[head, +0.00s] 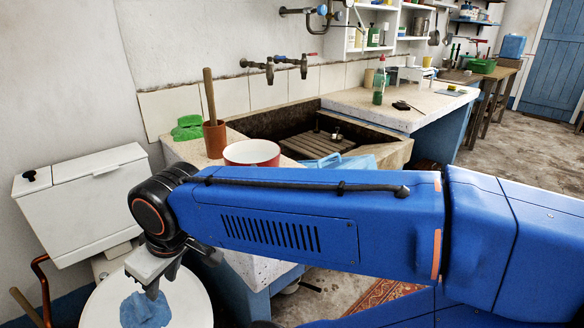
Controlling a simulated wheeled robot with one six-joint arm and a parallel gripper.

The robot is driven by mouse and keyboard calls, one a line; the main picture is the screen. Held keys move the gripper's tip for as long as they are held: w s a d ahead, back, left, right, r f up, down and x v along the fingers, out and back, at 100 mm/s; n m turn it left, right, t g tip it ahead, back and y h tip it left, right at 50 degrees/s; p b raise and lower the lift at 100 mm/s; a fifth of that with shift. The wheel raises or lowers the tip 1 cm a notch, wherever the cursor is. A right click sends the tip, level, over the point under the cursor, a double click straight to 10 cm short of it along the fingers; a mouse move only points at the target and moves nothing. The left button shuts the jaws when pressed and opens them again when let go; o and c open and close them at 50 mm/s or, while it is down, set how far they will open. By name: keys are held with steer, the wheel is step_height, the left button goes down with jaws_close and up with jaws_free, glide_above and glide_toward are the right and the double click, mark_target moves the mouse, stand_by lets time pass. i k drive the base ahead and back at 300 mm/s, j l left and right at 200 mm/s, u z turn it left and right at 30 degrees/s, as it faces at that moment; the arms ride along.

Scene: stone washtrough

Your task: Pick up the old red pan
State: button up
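The old red pan (252,152) is round, with a red outside and a pale inside. It sits on the speckled stone counter (196,152), just left of the stone trough. My arm crosses in front of it and hides its lower part. My gripper (153,288) points down at the lower left, nearer to me than the pan and well apart from it. It hangs over a white round lid (188,308) with a blue cloth (145,310) on it. The fingers are seen at an angle, so their opening is unclear.
The trough (285,123) holds a wooden slatted rack (322,143). A green bottle (379,88) stands on the right counter. A white cistern (80,200) is at left.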

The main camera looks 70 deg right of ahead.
mark_target(248, 152)
steer(key=j+z, duration=0.15)
steer(key=z, duration=0.25)
steer(key=j+z, duration=0.15)
steer(key=z, duration=0.2)
steer(key=k+j+z, duration=0.1)
steer(key=z, duration=0.3)
